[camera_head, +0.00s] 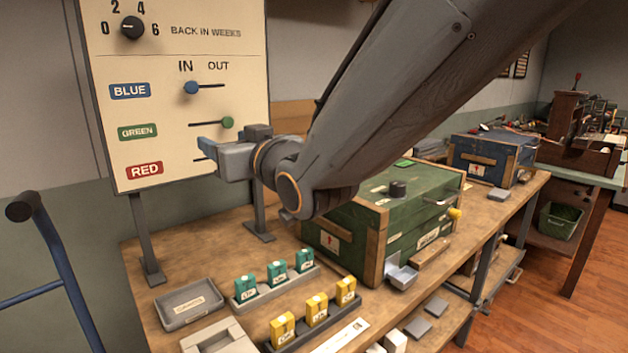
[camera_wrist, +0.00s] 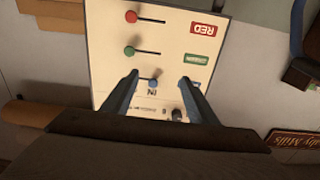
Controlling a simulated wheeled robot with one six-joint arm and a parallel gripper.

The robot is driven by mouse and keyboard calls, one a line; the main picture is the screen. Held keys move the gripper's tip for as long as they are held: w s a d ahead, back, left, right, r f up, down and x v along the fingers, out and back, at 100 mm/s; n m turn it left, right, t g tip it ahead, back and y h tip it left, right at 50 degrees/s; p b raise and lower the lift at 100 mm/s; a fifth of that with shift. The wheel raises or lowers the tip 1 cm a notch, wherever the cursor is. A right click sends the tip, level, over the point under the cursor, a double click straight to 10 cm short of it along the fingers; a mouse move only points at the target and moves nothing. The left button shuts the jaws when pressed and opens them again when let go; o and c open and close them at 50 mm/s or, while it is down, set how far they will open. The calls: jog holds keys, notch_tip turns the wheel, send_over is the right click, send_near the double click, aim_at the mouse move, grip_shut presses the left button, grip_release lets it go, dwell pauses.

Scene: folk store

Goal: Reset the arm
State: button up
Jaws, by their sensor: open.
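My arm reaches across the head view from the upper right, with my gripper (camera_head: 208,143) in front of the lower part of a cream panel (camera_head: 190,45). In the wrist view my gripper (camera_wrist: 158,80) is open and empty, its fingers apart on either side of the blue slider knob (camera_wrist: 153,83). Whether they touch the panel I cannot tell. The blue knob (camera_head: 191,87) is at the IN end. The green knob (camera_head: 228,122) is at the OUT end. The red knob (camera_wrist: 131,16) is at the OUT end in the upside-down wrist view; my gripper hides it in the head view.
A green chest (camera_head: 345,225) stands on the bench close below my arm, with a blue chest (camera_head: 480,160) behind. Teal and yellow boxes stand in racks in front. A grey tray (camera_head: 188,303) lies at left. A blue handle (camera_head: 50,240) rises at the left edge.

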jog(key=d+f+m+g+h, duration=0.45)
jog(key=d+f+h, duration=0.35)
jog(key=d+f, duration=1.1)
jog(key=s+d+f+m+g+h, duration=0.1)
jog(key=s+d+f+g, duration=0.3)
jog(key=s+d+f, duration=0.2)
jog(key=s+d+f+m+g+h, duration=0.2)
jog(key=s+d+f+g, duration=0.3)
jog(key=s+d, duration=0.5)
jog(key=s+f, duration=0.1)
jog(key=s, duration=0.1)
jog(key=shift+s, duration=0.35)
jog(key=shift+d+m+g, duration=0.1)
jog(key=shift+m+g, duration=0.15)
